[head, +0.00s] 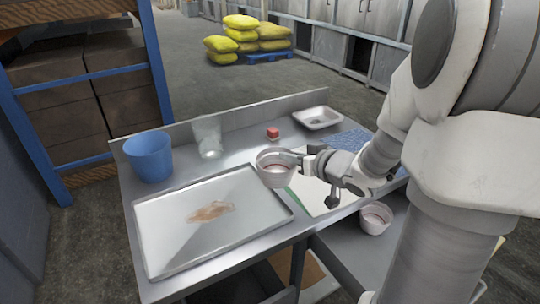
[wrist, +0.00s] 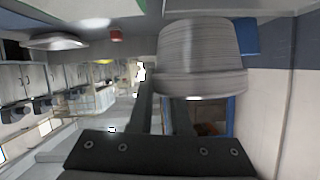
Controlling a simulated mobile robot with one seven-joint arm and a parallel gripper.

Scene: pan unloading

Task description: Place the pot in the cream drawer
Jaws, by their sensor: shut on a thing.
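A small whitish-pink pot (head: 274,176) is held above the metal table, over the right edge of the large tray. My gripper (head: 298,159) comes in from the right and is shut on the pot's near-right rim. In the wrist view the pot (wrist: 200,60) shows as a ridged grey-white body ahead of the dark gripper. A second similar pot (head: 375,218) stands on a lower grey surface to the right, below my wrist. I cannot make out a clearly cream drawer; the area under the table is partly hidden.
A large metal tray (head: 155,237) with a brown stain covers the table's front left. A blue bucket (head: 149,156), a clear container (head: 208,136), a red block (head: 272,133) and a small metal dish (head: 317,117) stand behind. A lower grey surface (head: 345,252) adjoins at right.

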